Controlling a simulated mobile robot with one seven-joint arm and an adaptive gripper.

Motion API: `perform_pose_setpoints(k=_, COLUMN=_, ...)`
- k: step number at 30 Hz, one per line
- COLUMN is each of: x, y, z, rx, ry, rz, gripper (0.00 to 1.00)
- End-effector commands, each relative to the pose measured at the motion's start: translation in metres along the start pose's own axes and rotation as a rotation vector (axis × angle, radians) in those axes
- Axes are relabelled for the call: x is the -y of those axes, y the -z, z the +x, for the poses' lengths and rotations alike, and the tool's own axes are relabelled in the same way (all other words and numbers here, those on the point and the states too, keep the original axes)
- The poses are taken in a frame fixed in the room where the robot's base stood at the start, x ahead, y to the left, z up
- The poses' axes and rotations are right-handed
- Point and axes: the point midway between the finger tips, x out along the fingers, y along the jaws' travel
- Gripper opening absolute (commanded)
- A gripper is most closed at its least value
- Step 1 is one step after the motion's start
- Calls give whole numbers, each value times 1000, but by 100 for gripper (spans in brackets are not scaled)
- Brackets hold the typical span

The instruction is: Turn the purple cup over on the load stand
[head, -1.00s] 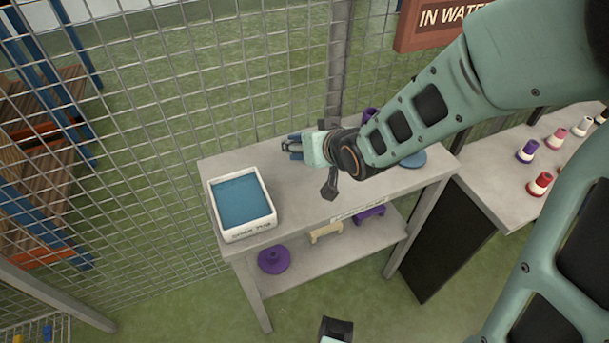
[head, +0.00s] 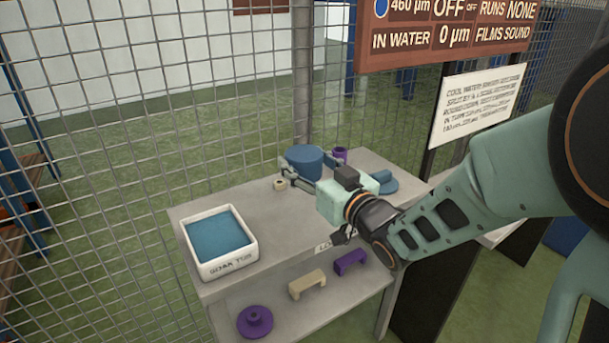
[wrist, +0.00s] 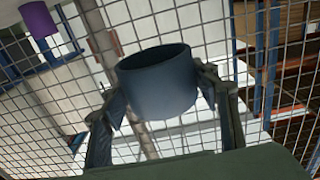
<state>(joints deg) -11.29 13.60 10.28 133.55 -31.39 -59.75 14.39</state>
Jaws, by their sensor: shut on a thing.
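The purple cup (head: 340,155) stands at the back of the grey stand (head: 215,287), right of and behind the blue cup. In the wrist view a purple cup (wrist: 38,18) shows at the upper left, apart from my fingers. My gripper (head: 307,170) is shut on a blue cup (head: 304,158), not on the purple one. In the wrist view the blue cup (wrist: 158,90) sits between both fingers, its dark opening showing. I cannot tell whether it touches the stand.
A white tray (head: 240,262) of blue liquid stands at the left of the stand. A small beige ring (head: 280,184) lies near my gripper, and a blue disc (head: 387,187) lies right of it. Wire fence (head: 225,90) runs behind. The lower shelf holds purple and beige parts.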

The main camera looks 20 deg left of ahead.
Motion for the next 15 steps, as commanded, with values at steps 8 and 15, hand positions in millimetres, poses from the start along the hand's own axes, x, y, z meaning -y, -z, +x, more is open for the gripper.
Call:
perform_pose_setpoints(k=8, x=0, y=-12, z=0, rx=-3, ry=2, rz=0, gripper=24)
perform_pose_setpoints(k=15, x=0, y=-38, z=0, rx=-2, ry=2, rz=0, gripper=24)
